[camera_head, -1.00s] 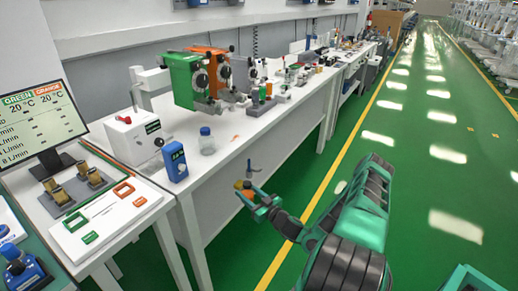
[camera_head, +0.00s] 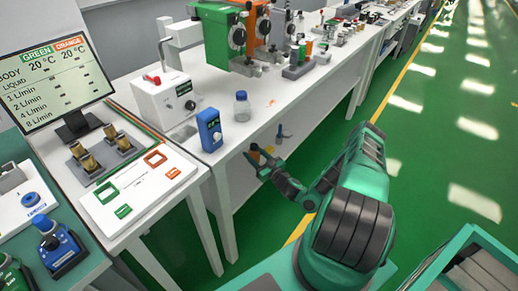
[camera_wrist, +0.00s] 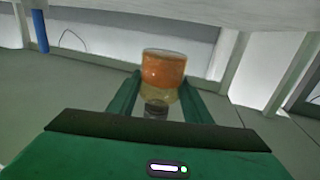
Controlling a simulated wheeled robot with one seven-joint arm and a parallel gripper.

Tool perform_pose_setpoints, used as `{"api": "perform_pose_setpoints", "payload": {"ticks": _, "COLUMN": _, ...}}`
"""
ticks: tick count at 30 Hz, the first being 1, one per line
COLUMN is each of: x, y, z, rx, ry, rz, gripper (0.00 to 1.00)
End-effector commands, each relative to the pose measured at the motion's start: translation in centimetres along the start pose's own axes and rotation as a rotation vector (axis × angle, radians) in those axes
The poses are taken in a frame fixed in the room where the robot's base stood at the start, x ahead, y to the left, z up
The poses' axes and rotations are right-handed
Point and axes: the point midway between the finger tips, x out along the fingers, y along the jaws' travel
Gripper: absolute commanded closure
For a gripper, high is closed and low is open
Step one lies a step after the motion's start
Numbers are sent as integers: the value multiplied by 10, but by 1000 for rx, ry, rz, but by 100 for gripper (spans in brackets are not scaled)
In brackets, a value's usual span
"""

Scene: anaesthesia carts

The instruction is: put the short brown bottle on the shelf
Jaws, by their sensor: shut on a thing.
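My gripper (camera_head: 264,163) is shut on a short bottle (camera_wrist: 164,68), beside the front edge of the long white table and below its top. In the wrist view the bottle sits between the two green fingers; its wide part is orange-brown, its lower part in the picture is yellowish, and a dark cap-like end (camera_wrist: 156,109) points toward the palm. I cannot make out which surface is the shelf.
The long white table (camera_head: 262,118) carries a clear bottle with a blue cap (camera_head: 242,108), a blue device (camera_head: 209,130), a white box (camera_head: 165,93) and green and orange vaporizers. A screen (camera_head: 52,84) stands left.

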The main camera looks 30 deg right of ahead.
Motion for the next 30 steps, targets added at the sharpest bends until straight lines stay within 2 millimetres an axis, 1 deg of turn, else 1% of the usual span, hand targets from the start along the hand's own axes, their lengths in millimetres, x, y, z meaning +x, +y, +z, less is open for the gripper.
{"api": "perform_pose_setpoints", "payload": {"ticks": 1, "x": 8, "y": 9, "z": 6, "rx": -6, "ry": 3, "rz": 3, "gripper": 82}}
{"api": "perform_pose_setpoints", "payload": {"ticks": 6, "x": 32, "y": 32, "z": 25, "rx": -4, "ry": 2, "rz": 8, "gripper": 82}}
{"api": "perform_pose_setpoints", "payload": {"ticks": 9, "x": 42, "y": 41, "z": 33, "rx": -1, "ry": 3, "rz": 9, "gripper": 82}}
{"api": "perform_pose_setpoints", "payload": {"ticks": 12, "x": 48, "y": 47, "z": 38, "rx": -1, "ry": 1, "rz": 9, "gripper": 82}}
{"api": "perform_pose_setpoints", "payload": {"ticks": 16, "x": 50, "y": 49, "z": 44, "rx": 1, "ry": 0, "rz": 10, "gripper": 82}}
{"api": "perform_pose_setpoints", "payload": {"ticks": 21, "x": 50, "y": 48, "z": 67, "rx": 2, "ry": 0, "rz": 9, "gripper": 82}}
{"api": "perform_pose_setpoints", "payload": {"ticks": 24, "x": 50, "y": 48, "z": 77, "rx": 1, "ry": 0, "rz": 10, "gripper": 82}}
{"api": "perform_pose_setpoints", "payload": {"ticks": 30, "x": 50, "y": 48, "z": 80, "rx": 1, "ry": 0, "rz": 9, "gripper": 82}}
